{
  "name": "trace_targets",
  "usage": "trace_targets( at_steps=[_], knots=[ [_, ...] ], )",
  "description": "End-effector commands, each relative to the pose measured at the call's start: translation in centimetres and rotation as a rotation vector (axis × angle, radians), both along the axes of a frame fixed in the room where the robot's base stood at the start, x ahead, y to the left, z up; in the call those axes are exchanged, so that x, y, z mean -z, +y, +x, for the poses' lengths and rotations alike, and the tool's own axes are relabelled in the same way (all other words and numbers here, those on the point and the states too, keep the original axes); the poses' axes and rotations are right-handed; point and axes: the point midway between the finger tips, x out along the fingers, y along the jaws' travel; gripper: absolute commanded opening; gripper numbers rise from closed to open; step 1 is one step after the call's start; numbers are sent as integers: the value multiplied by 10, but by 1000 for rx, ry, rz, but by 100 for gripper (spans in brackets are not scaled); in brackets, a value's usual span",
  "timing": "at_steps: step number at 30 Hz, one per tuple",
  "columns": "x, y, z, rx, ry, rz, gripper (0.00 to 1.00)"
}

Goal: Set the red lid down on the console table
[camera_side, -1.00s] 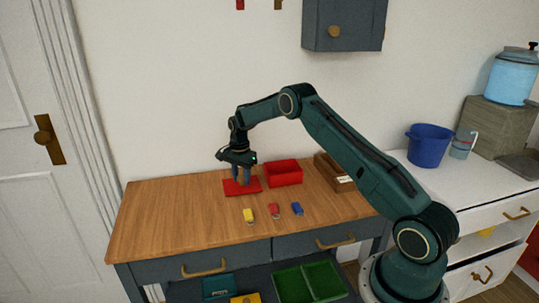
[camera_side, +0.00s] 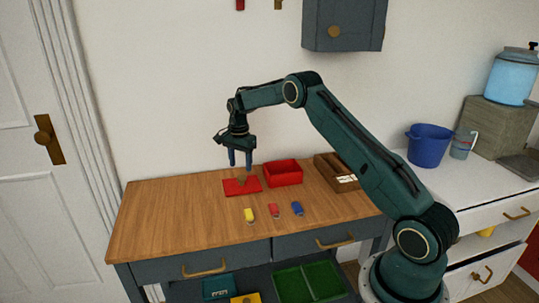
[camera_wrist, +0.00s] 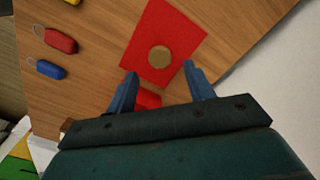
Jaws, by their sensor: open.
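The red lid (camera_side: 237,187) lies flat on the wooden console table (camera_side: 170,212), left of the open red box (camera_side: 283,173). In the wrist view the lid (camera_wrist: 178,30) shows as a red square with a round brass-coloured knob (camera_wrist: 159,57). My gripper (camera_side: 240,167) is above the lid, pointing down, its blue fingers apart and empty. The wrist view also shows the open gripper (camera_wrist: 164,77), with the lid beyond the fingertips and part of the red box (camera_wrist: 148,99) between the fingers.
Yellow (camera_side: 249,215), red (camera_side: 274,211) and blue (camera_side: 298,209) tagged fobs lie at the table's front. A brown wooden box (camera_side: 325,166) stands right of the red box. The table's left side is clear. A blue bucket (camera_side: 428,146) stands on the white counter.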

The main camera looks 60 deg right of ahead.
Motion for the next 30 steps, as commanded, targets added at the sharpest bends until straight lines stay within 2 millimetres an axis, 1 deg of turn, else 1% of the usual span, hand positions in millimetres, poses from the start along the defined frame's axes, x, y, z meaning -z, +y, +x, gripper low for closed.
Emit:
trace_targets(
  at_steps=[1, 6, 12, 18, 30],
  knots=[
    [-10, 0, 0, 0, -2, -1, 53],
    [-36, 0, 0, 0, -3, -1, 53],
    [-56, 0, 0, 0, -1, 0, 53],
    [-63, 0, 0, 0, 0, 1, 53],
    [-63, 0, 0, 0, 0, 1, 53]
  ],
)
